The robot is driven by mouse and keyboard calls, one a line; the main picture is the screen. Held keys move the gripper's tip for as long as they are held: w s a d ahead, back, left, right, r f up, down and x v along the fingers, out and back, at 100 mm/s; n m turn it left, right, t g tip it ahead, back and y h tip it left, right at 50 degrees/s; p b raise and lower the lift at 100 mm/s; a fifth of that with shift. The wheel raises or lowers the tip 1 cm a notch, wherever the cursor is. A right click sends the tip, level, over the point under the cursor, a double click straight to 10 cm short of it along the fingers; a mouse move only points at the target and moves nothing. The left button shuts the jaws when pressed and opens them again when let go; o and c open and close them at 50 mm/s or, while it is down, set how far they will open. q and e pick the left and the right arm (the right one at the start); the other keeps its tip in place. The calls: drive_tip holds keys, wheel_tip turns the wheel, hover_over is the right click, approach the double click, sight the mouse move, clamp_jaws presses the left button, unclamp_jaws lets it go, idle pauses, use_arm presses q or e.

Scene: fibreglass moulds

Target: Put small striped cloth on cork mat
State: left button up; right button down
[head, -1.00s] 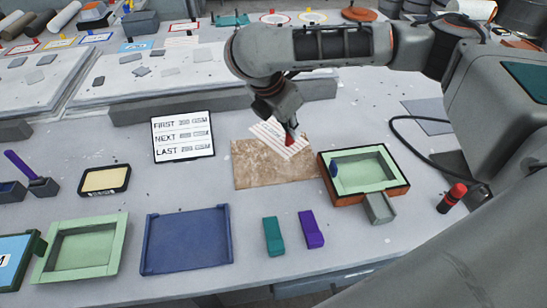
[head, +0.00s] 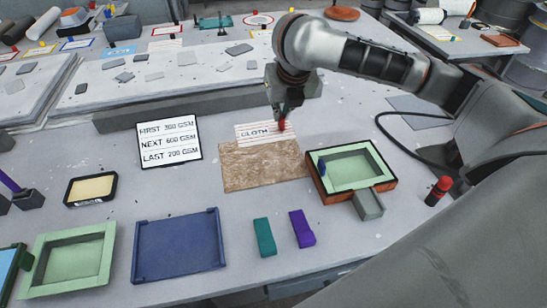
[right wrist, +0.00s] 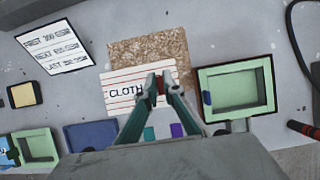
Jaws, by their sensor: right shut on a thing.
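The small striped cloth (head: 258,133), white with red stripes and the word CLOTH, hangs from my right gripper (head: 283,118). The gripper is shut on it, with a red piece between the fingertips. In the right wrist view the cloth (right wrist: 117,96) is large and level, close under the fingertips (right wrist: 160,82). The brown speckled cork mat (head: 264,168) lies flat on the table. The cloth overlaps the mat's far edge in the head view and the near part of the mat (right wrist: 147,50) in the wrist view, so it looks raised above it. My left gripper is not in view.
Right of the mat stands a green mould in an orange-brown frame (head: 375,183) with a grey block in front. A sign (head: 170,142) stands to the left. A blue tray (head: 178,246), a teal block (head: 264,237) and a purple block (head: 302,229) lie in front.

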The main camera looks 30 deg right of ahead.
wheel_tip(320, 180, down, 17)
drive_tip(key=shift+r, duration=0.1)
idle(0.3)
drive_tip(key=c, duration=2.4)
unclamp_jaws()
drive_tip(key=shift+c, duration=0.2)
drive_tip(key=shift+o, duration=1.3)
drive_tip(key=v, duration=1.2)
